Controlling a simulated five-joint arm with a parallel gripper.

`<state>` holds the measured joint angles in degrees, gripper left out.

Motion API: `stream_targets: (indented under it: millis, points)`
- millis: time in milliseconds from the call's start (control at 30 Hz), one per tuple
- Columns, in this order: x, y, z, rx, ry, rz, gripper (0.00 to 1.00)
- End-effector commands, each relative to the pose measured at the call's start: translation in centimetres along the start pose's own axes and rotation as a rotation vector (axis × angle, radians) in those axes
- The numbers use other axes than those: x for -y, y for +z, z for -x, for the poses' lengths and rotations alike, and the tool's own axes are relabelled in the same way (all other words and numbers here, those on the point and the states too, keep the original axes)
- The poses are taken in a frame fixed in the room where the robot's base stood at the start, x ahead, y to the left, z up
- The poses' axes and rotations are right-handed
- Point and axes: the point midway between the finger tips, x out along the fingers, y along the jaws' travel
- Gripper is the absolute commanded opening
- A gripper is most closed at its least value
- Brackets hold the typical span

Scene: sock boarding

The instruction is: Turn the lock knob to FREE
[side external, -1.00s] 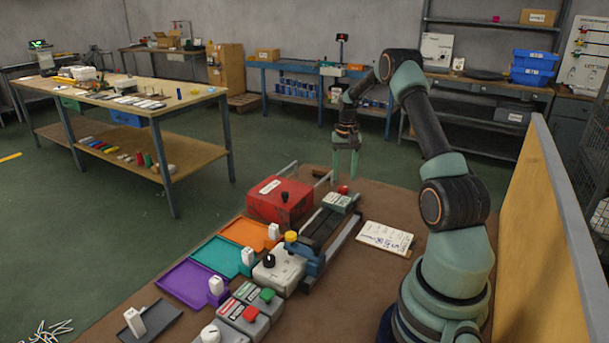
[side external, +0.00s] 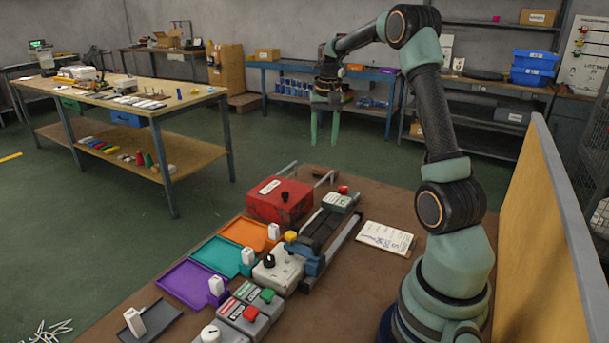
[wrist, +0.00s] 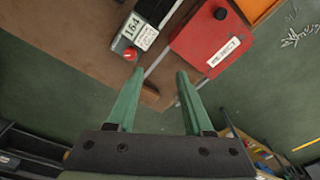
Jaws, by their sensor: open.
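My gripper (side external: 325,128) is open and empty, raised above and beyond the far end of the bench. Its two green fingers (wrist: 160,76) point down, apart, in the wrist view. Several knobs show, and I cannot read which is marked as the lock. A red knob (side external: 343,189) sits on a grey-green block (side external: 338,202) at the rail's far end; it also shows in the wrist view (wrist: 130,54), ahead of the left finger. A black knob (side external: 268,260) tops a pale box (side external: 280,271). A white dial (side external: 210,333) is at the front. No FREE mark is legible.
A red box (side external: 279,202) labelled REJECT, with a black knob (side external: 285,196), stands left of the rail (side external: 345,240). Orange (side external: 243,232), teal (side external: 214,256) and purple (side external: 188,284) trays line the left. A paper card (side external: 386,236) lies right. A yellow board (side external: 525,230) borders the bench.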

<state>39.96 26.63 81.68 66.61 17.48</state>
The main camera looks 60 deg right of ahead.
Motion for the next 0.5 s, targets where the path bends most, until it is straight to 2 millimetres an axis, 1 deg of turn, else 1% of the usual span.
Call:
stream_targets:
  millis: [33, 200, 500]
  points:
    - [0.7, 0.6, 0.6, -0.010, -0.005, 0.005, 0.52]
    - [2.5, 2.5, 2.1, -0.035, -0.020, 0.015, 0.52]
    - [5.4, 6.4, 4.5, -0.077, -0.052, 0.033, 0.52]
